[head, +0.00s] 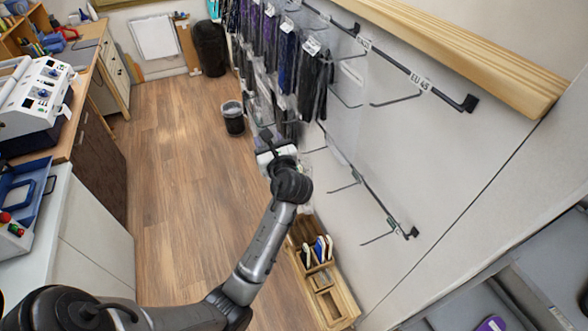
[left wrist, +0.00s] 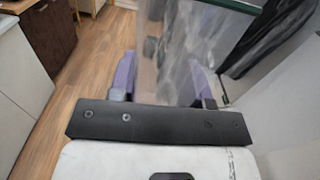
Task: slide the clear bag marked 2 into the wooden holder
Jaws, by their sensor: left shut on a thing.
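My left gripper (head: 268,138) reaches out over the floor close to the hanging rack. In the left wrist view its two purple fingers (left wrist: 163,82) are shut on a clear bag (left wrist: 178,45), see-through and somewhat creased, which rises between them. No number can be read on the bag. In the head view the gripper and the wall goods behind make the bag hard to pick out. A wooden holder (head: 339,309) stands low by the wall at the lower middle, right of my forearm and apart from the gripper. Several coloured flat pieces stand in its upper part. My right gripper is not in view.
Wall rails (head: 425,83) carry hooks, several bare and several with dark packaged goods (head: 315,72). A black bin (head: 233,117) stands on the open wooden floor (head: 180,170). A counter with a white machine (head: 35,95) runs along the left.

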